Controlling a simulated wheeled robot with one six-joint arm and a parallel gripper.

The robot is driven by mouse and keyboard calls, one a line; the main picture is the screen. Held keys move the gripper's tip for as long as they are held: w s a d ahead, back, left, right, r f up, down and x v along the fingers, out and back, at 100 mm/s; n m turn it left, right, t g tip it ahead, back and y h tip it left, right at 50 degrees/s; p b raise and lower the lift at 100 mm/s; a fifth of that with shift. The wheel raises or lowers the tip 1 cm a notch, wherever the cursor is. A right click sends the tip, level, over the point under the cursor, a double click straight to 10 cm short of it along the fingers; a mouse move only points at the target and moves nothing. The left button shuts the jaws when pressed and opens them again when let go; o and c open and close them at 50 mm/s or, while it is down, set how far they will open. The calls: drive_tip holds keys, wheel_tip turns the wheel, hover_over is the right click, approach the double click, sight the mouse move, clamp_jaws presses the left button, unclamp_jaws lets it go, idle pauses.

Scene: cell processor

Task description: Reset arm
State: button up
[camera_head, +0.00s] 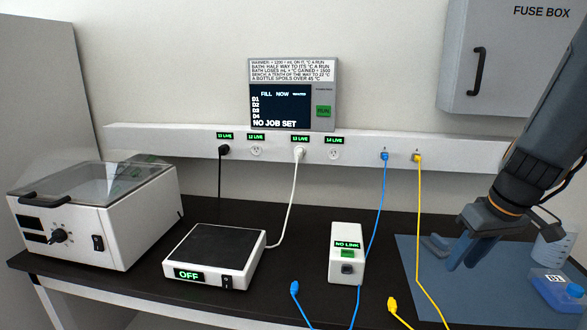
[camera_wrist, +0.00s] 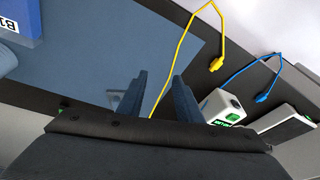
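My gripper (camera_head: 457,258) hangs at the right of the head view, above the blue mat (camera_head: 415,280) on the dark bench. My arm comes down from the upper right and hides part of the mat and the beaker.
A white NO LINK box (camera_head: 346,258), an OFF plate unit (camera_head: 214,256) and a lidded bath (camera_head: 95,222) stand leftward. Loose blue (camera_head: 296,291) and yellow (camera_head: 394,305) plugs lie near the front.

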drive_tip(key=shift+g, duration=0.6)
drive_tip(key=a+f, duration=0.1)
drive_tip(key=a, duration=0.3)
drive_tip(key=s+a+f, duration=0.1)
drive_tip(key=a, duration=0.3)
drive_tip(key=a+f, duration=0.2)
drive_tip(key=a, duration=0.2)
drive_tip(key=shift+s+a, duration=0.3)
drive_tip(key=shift+s, duration=0.05)
drive_tip(key=s+a+f+m, duration=0.1)
drive_tip(key=s+a+f, duration=0.2)
drive_tip(key=a, duration=0.5)
drive_tip(key=shift+s+g+h, duration=0.3)
drive_tip(key=shift+s+h, duration=0.1)
drive_tip(key=shift+a, duration=0.15)
